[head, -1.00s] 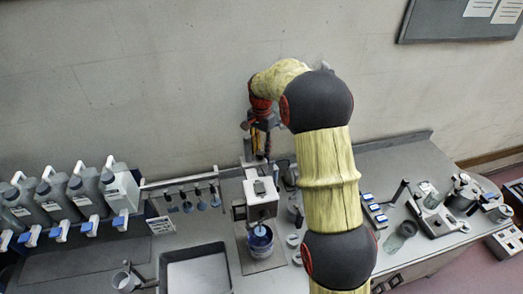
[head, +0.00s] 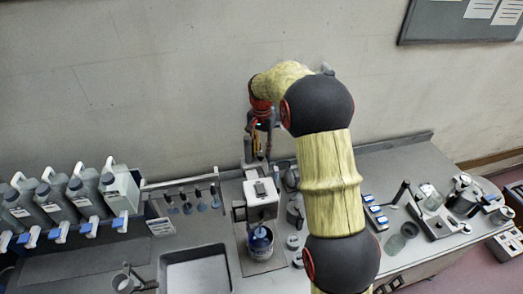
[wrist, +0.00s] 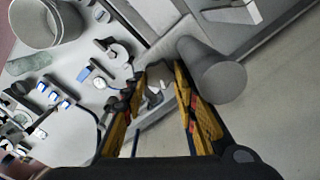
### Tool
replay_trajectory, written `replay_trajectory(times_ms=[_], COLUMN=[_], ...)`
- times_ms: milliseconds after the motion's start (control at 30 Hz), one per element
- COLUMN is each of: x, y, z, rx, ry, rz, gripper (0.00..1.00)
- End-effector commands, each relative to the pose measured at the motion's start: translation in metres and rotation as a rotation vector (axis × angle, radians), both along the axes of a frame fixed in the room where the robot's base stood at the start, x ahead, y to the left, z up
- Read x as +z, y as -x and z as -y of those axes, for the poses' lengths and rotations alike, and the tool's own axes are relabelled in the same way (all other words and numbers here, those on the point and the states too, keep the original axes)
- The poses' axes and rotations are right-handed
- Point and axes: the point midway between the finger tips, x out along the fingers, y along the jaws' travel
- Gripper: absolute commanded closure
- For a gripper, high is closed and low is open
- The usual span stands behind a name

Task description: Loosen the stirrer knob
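The stirrer is a white box-shaped head (head: 262,198) on an upright post (head: 248,152), above a blue-filled pot (head: 260,243). My gripper (head: 255,145) is at the top of the post in the head view, partly hidden by my arm. In the wrist view my gripper (wrist: 161,72) has its two yellow-and-black fingers apart. A small grey knob-like part (wrist: 155,88) shows between them, with no clear contact on both sides. A thick grey cylinder (wrist: 215,72), probably the post, stands right beside the right finger. I cannot tell for sure which part is the stirrer knob.
Several grey jugs (head: 120,185) with blue taps stand at the left. A rack of hanging paddles (head: 185,205) and a sink-like tray (head: 195,270) lie left of the stirrer. Jars and instruments (head: 435,205) stand at the right. The wall is close behind the post.

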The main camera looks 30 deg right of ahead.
Motion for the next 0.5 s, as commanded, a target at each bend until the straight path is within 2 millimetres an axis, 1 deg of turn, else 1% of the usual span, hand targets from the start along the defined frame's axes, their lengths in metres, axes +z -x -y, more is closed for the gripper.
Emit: replay_trajectory(times_ms=[33, 300, 500], x=[0.0017, 0.0007, 0.0003], y=[-0.001, -0.0004, -0.0001], z=[0.0002, 0.0, 0.0], rx=[0.0, 0.0, -0.001], ry=[0.0, 0.0, 0.0], rz=[0.004, 0.001, 0.0], gripper=[0.68, 0.53, 0.53])
